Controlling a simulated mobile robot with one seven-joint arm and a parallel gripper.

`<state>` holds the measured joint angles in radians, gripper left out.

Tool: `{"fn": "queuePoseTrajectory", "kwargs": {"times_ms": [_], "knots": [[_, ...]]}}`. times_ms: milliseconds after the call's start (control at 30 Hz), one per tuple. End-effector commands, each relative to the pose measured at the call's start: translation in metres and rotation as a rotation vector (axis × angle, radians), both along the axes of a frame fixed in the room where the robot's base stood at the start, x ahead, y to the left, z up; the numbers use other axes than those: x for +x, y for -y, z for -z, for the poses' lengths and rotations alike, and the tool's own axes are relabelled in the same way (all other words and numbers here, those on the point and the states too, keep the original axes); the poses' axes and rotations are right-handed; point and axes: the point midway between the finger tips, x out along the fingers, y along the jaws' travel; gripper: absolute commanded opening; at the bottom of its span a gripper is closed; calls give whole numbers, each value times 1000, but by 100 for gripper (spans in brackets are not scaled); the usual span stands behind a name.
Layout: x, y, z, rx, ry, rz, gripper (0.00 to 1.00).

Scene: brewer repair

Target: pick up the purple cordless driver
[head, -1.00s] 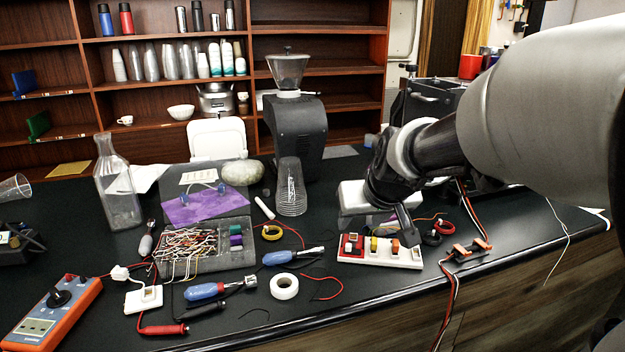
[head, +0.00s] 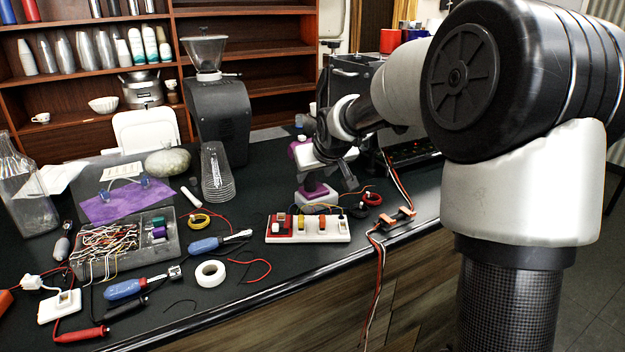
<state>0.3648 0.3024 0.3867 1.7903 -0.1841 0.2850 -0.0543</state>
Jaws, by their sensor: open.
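The purple cordless driver (head: 317,190) stands on the dark counter, right of centre, behind the switch strip. Its purple lower part sits on a pale grey base, and a bit of purple shows higher up at its left. The middle of it is hidden behind a white part and my gripper. My gripper (head: 345,172) is open, pointing down close to the driver's right side. One dark finger shows plainly; the other is hidden, so I cannot tell whether the fingers are around the driver or beside it, or touching it.
A white strip with coloured switches (head: 307,229) lies in front of the driver. Red and black wire coils (head: 372,199) and a clamp with cables (head: 392,220) are to its right. A black grinder (head: 219,115) and stacked clear cups (head: 216,175) stand left. Blue-handled screwdrivers (head: 205,246) lie front left.

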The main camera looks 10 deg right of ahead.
Motion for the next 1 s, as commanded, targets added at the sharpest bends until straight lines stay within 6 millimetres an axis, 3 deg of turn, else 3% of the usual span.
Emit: {"fn": "queuePoseTrajectory", "kwargs": {"times_ms": [533, 900, 1000], "knots": [[43, -6, 46, 1, -1, -1, 47], [51, -6, 52, 0, 0, 0, 47], [51, -6, 52, 0, 0, 0, 30]]}}
